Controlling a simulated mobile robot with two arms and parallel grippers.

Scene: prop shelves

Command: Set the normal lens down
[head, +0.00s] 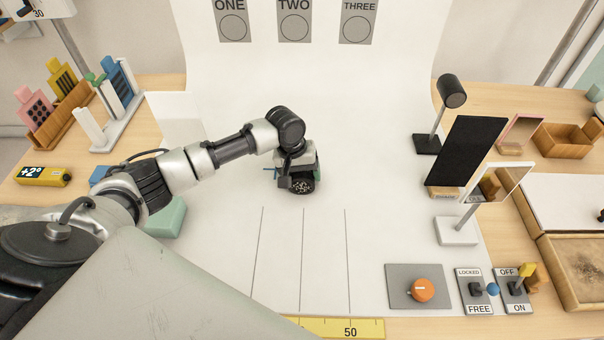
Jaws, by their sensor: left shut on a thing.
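My left arm reaches in from the left, and my left gripper (297,168) points down over the white backdrop sheet (370,150). It is shut on a dark, round lens (303,186), whose patterned end shows below the gripper. The gripper and wrist hide most of the lens. I cannot tell whether the lens touches the sheet. Three thin lines run along the sheet in front of it. My right gripper is not in view.
At the right stand a small lamp (452,92), a black panel (466,150) and a mirror on a stand (496,187). A teal block (168,219) lies left. The sheet's middle is clear.

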